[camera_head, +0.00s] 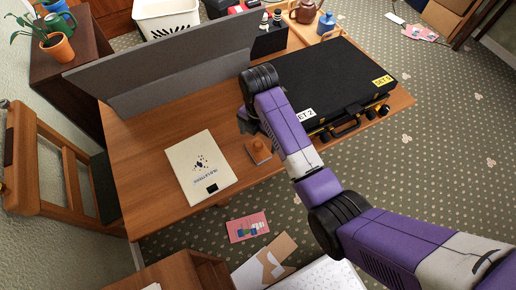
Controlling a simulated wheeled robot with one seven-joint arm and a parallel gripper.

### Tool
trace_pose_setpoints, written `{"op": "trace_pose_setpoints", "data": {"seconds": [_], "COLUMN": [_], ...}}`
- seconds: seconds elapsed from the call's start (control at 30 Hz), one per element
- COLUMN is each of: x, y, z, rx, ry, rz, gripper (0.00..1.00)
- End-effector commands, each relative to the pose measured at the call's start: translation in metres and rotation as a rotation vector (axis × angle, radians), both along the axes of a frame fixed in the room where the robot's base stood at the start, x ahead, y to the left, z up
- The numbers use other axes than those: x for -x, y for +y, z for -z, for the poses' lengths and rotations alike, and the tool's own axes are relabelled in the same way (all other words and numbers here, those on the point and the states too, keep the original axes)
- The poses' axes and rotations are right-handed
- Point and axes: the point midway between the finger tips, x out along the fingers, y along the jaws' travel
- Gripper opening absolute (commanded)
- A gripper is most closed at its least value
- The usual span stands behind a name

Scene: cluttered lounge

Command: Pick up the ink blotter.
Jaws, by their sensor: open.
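The ink blotter (258,153), a small brown block with a knob on top, lies on the wooden desk (150,125). It is right of a cream folder and just left of my purple forearm. My gripper (248,124) is a dark shape at the end of my arm, above the desk and just behind the blotter in the picture. It looks apart from the blotter and holds nothing that I can see. Its fingertips are small and partly hidden by my arm.
The cream folder (200,168) lies left of the blotter. A black case (330,80) fills the desk's right side, partly behind my arm. A grey panel (175,75) stands along the back. A wooden chair (60,180) is at the left. Papers lie on the floor in front.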

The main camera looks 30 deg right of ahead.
Motion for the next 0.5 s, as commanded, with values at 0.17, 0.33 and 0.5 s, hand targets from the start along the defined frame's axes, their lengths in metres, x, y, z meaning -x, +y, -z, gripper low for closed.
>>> {"op": "trace_pose_setpoints", "data": {"seconds": [0.17, 0.33, 0.5], "x": [0.0, 0.0, 0.0], "y": [0.0, 0.003, 0.002], "z": [0.017, 0.041, 0.061], "rx": [0.0, 0.0, 0.0], "ry": [0.0, 0.001, -0.002], "rz": [0.002, 0.001, 0.003], "gripper": [1.0, 1.0, 1.0]}}
